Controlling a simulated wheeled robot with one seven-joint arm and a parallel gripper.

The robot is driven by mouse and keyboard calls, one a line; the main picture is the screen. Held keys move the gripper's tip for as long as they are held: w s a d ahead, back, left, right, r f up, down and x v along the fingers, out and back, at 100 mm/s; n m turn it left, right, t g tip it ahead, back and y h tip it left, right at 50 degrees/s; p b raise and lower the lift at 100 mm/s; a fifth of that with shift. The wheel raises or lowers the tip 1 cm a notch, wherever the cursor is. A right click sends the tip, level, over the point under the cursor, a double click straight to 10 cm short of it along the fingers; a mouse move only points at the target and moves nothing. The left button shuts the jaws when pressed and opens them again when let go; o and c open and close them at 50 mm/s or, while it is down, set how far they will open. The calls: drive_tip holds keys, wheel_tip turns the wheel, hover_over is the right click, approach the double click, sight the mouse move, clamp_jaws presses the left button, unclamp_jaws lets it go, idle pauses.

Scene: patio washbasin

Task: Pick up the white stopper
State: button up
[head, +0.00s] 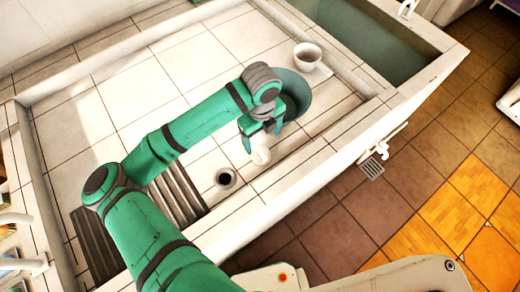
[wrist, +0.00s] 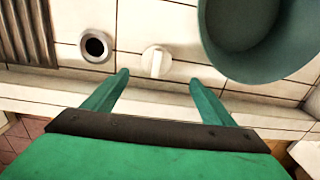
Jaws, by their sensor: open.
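The white stopper (wrist: 156,64) lies on the basin's tiled floor, round with a raised grip bar across its top. In the wrist view it appears just past my fingertips and between their lines. In the head view the stopper (head: 262,157) shows just below my gripper, partly covered by it. My gripper (wrist: 159,80) is open and empty, its two green fingers wide apart; in the head view the gripper (head: 258,138) points down at the stopper. I cannot tell the exact height gap.
A dark round drain hole (wrist: 95,46) is left of the stopper. A large green bowl (wrist: 240,60) stands close on the right. A ridged grey slatted panel (head: 180,193) lies left. A small white cup (head: 307,56) stands at the back. The basin's rim (head: 320,150) runs along the near side.

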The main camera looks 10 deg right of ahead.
hover_over(261, 153)
wheel_tip(261, 153, down, 5)
drive_tip(key=shift+w+a+r, duration=0.1)
drive_tip(key=shift+w+a, duration=0.05)
drive_tip(key=shift+d+f, duration=0.2)
drive_tip(key=shift+f, duration=0.4)
drive_tip(key=shift+a+f, duration=0.1)
drive_tip(key=shift+f, duration=2.3)
drive_tip(key=c, duration=1.2)
drive_tip(key=shift+c, duration=0.2)
drive_tip(key=shift+r, duration=0.15)
